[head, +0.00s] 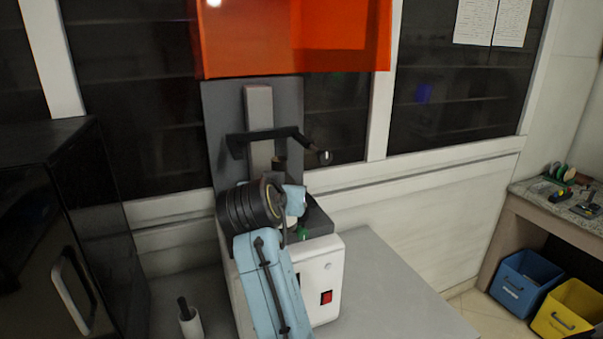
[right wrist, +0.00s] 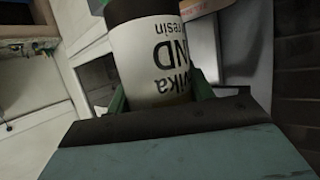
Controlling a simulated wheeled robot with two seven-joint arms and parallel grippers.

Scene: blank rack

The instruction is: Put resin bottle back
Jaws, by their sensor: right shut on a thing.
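The resin bottle (right wrist: 150,62), white with dark lettering and a dark end at the top of the picture, fills the middle of the right wrist view. The lettering shows upside down there. My right gripper (right wrist: 160,98) is shut on it, with a green finger on either side. In the head view my right arm reaches in front of the printer (head: 318,280), and its dark wrist joint hides most of the gripper and bottle. I cannot tell there whether the bottle touches anything. My left gripper is not in view.
An orange cover (head: 295,38) is above the printer's grey column. A black cabinet (head: 45,225) stands at the left. A white cylinder with a dark top (head: 190,322) stands on the table near it. The grey tabletop (head: 385,295) right of the printer is clear. Blue (head: 528,282) and yellow (head: 572,310) bins sit at far right.

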